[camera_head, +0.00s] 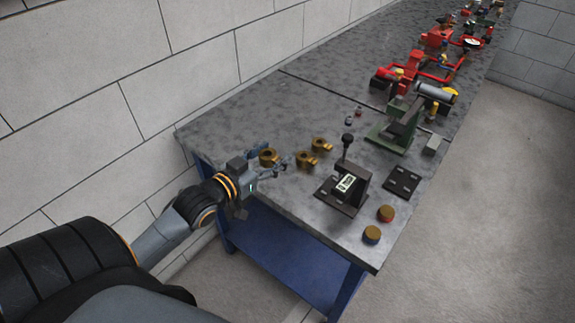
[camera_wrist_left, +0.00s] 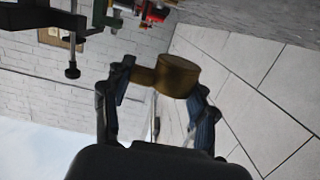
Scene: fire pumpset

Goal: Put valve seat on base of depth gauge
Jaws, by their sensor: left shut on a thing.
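A brass valve seat (camera_head: 268,156), a short round piece with a side tab, is between the fingers of my left gripper (camera_head: 268,166) at the table's left end. In the left wrist view, the valve seat (camera_wrist_left: 178,75) sits between both fingers of the shut gripper (camera_wrist_left: 160,88). The depth gauge (camera_head: 347,180) is a black device with a small display and an upright knobbed lever. It stands right of my gripper on a flat dark base (camera_head: 331,198). No brass piece shows on that base. My right gripper is not in view.
Two similar brass pieces, one nearer (camera_head: 307,160) and one farther (camera_head: 321,144), stand between my gripper and the gauge. Two brass-topped caps (camera_head: 372,234) (camera_head: 386,213) and a black plate (camera_head: 402,182) are near the table's right edge. A green fixture (camera_head: 392,134) stands behind.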

